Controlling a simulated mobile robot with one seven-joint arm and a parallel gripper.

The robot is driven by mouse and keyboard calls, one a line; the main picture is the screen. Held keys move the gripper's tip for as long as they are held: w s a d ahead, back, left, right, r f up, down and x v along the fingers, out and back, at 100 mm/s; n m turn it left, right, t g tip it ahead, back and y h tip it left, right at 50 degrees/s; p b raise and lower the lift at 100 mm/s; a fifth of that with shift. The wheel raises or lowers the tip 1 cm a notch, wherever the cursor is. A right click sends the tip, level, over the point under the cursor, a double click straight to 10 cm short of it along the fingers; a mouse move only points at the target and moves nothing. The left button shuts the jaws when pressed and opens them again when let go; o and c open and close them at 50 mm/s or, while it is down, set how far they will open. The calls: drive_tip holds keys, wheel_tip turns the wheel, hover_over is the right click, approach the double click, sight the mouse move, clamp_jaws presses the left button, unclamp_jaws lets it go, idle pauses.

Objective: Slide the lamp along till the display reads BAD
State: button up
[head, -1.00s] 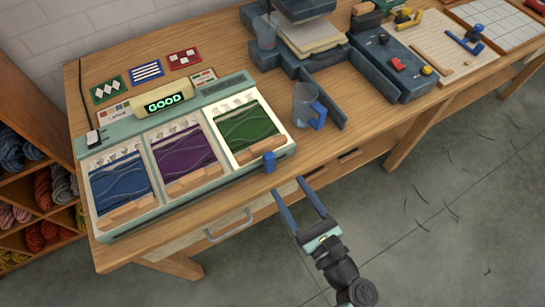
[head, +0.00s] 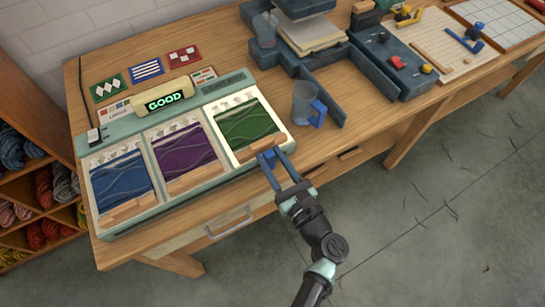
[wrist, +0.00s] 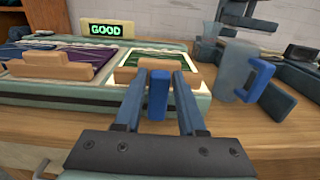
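The device on the table has a display (head: 164,101) reading GOOD in green letters; it also reads GOOD in the wrist view (wrist: 105,30). Three skein panels sit below it: blue (head: 120,181), purple (head: 183,151) and green (head: 246,125). The green one, at the right, has a brightly lit white surround. A blue knob (wrist: 158,94) stands at the device's front edge before the green panel. I cannot make out a separate lamp body. My gripper (head: 271,155) is open, with one finger on each side of the knob and narrow gaps visible (wrist: 159,75).
A clear mug with a blue handle (head: 305,104) stands right of the device. Dark blue-grey trays and a press (head: 300,45) stand farther back. Pattern cards (head: 146,71) lie behind the device. A drawer handle (head: 229,222) juts from the table front. Yarn shelves (head: 35,190) stand left.

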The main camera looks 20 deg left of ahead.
clamp_jaws()
idle(1.1)
